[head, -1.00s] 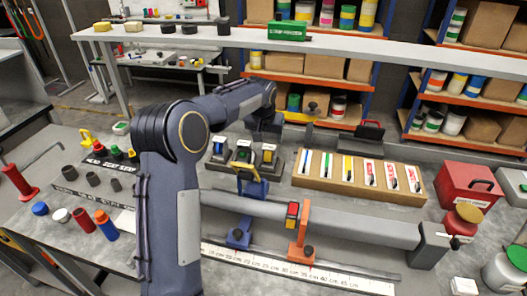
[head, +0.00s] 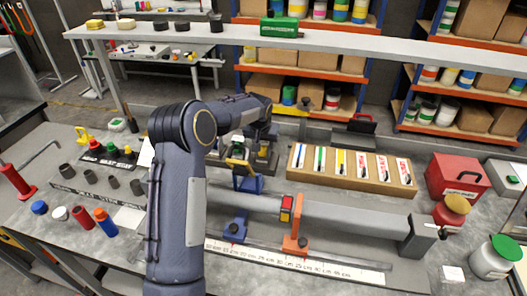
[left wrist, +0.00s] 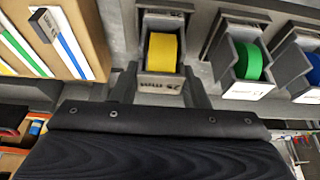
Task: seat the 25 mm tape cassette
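Three tape cassettes stand in grey holders on the bench. In the left wrist view they are a yellow one (left wrist: 162,54), a green one (left wrist: 249,62) and a blue one (left wrist: 314,66). A blue stand with a yellow top (head: 245,176) is just in front. My right gripper is out of view.
A grey tube (head: 345,217) runs across the bench, with an orange clamp (head: 296,237) and a ruler strip (head: 330,268) beside it. A wooden marker tray (head: 350,172) lies right of the holders. A red box (head: 458,177) and jars stand at the right.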

